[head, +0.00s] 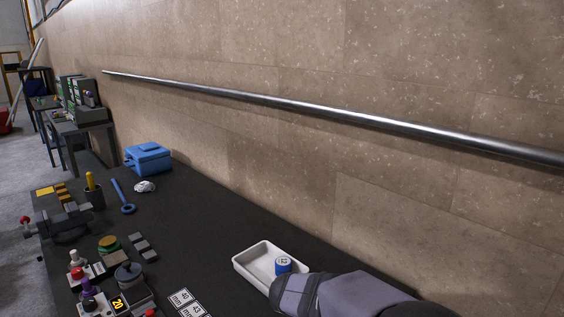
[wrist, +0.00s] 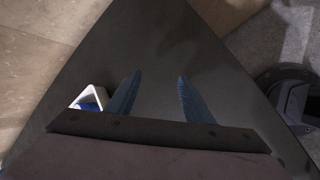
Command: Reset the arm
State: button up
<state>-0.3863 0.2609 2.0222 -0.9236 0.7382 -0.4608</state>
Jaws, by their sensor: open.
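My gripper (wrist: 155,92) shows in the wrist view with its two blue fingers apart and nothing between them. It points down over the bare dark table (wrist: 158,45). In the head view, my arm reaches in from the lower right and hides the gripper. The white tray (head: 248,262) stands near the back edge of the table, with a blue and white round piece (head: 283,264) in it. A corner of the tray (wrist: 97,91) also shows in the wrist view, left of the fingers, with something blue in it.
A blue box (head: 148,158), a blue wrench-like tool (head: 123,197) and a cup with a yellow handle (head: 92,188) stand at the far end. Control parts with a lit display (head: 118,304) crowd the near left. The table's middle is clear. A metal rail (head: 310,107) runs along the wall.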

jog(key=s+d+m, duration=0.1)
jog(key=s+m, duration=0.2)
jog(key=s+d+m+g+y+p, duration=0.1)
jog(key=s+d+m, duration=0.1)
jog(key=s+m, duration=0.1)
jog(key=s+d+m+g+y, duration=0.1)
jog(key=s+d+m, duration=0.1)
jog(key=s+m, duration=0.1)
jog(key=shift+s+d+m, duration=0.1)
jog(key=shift+s+m, duration=0.2)
jog(key=shift+s, duration=0.1)
jog(key=s+a+f+m+g+y+p, duration=0.1)
jog(key=s+f+m+g+y+p, duration=0.1)
jog(key=s+m, duration=0.5)
jog(key=s+f+g, duration=0.1)
jog(key=s+g, duration=0.1)
jog(key=s, duration=0.4)
jog(key=shift+s+a+m+y, duration=0.15)
jog(key=shift+s+m+y, duration=0.25)
